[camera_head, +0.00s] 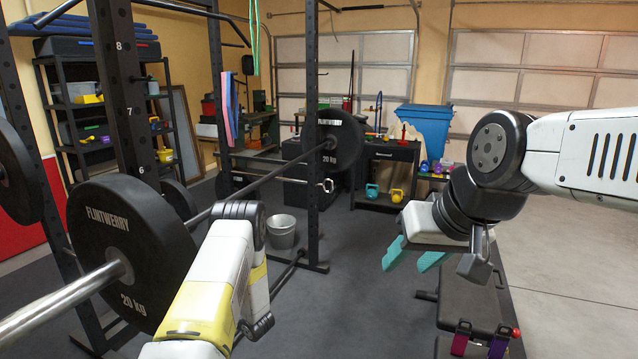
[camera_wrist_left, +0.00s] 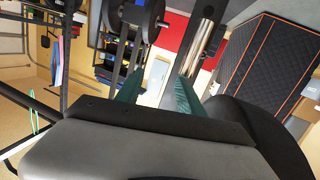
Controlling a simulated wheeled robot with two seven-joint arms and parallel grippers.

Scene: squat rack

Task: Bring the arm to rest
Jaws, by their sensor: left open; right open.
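My right arm comes in from the right in the head view. Its gripper (camera_head: 412,258) hangs open and empty, with teal fingers pointing down and left, apart from everything near it. My left arm (camera_head: 222,280) rises from the bottom, bent, beside the near barbell plate (camera_head: 130,250). Its gripper is not visible in the head view. In the left wrist view the left gripper (camera_wrist_left: 157,85) is open, with two teal fingers spread and nothing between them.
A loaded barbell (camera_head: 262,182) lies across the rack (camera_head: 312,120). A bench (camera_head: 470,298) stands below my right gripper. A grey bucket (camera_head: 282,232), kettlebells (camera_head: 397,196) and a blue bin (camera_head: 425,128) stand farther back. Open floor lies at the right.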

